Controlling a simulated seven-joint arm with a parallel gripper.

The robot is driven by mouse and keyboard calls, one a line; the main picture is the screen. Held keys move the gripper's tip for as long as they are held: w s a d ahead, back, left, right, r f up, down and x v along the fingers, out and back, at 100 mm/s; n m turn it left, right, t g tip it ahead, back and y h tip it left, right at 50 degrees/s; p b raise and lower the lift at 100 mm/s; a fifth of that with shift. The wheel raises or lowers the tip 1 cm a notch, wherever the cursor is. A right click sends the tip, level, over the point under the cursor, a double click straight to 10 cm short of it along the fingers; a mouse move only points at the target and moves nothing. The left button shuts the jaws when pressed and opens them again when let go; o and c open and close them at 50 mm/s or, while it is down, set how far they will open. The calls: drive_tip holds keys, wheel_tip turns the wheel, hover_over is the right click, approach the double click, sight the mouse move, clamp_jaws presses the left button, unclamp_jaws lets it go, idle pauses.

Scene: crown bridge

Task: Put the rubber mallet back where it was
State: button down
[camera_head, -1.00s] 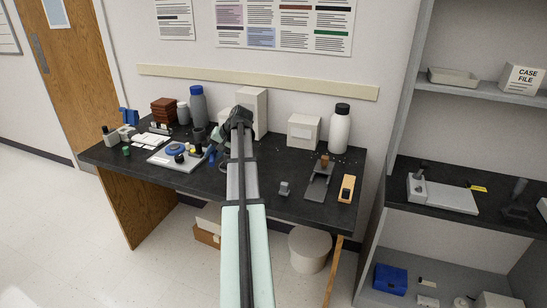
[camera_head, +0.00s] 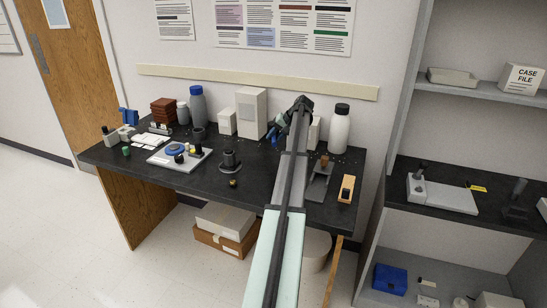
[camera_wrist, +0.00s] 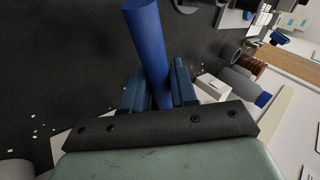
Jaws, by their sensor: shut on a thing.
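My gripper (camera_wrist: 156,88) is shut on a smooth blue rod (camera_wrist: 148,35), which I take to be the handle of the rubber mallet. The rod stands out past the blue fingers over the dark bench top. No mallet head shows in the wrist view, so I cannot confirm the shape. In the head view my gripper (camera_head: 275,134) is over the back middle of the bench, just right of the tall pale box (camera_head: 251,112). My arm hides part of that area.
The black bench (camera_head: 200,182) holds a dark round stand (camera_head: 230,162), a grey tray (camera_head: 164,160) of parts, a blue-capped bottle (camera_head: 198,107) and a white bottle (camera_head: 339,130). A wooden block (camera_head: 346,188) lies at the right. Bench front, left of my arm, is mostly clear.

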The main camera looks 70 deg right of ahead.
drive_tip(key=shift+f, duration=4.95)
drive_tip(key=c, duration=0.9)
unclamp_jaws()
drive_tip(key=v, duration=1.2)
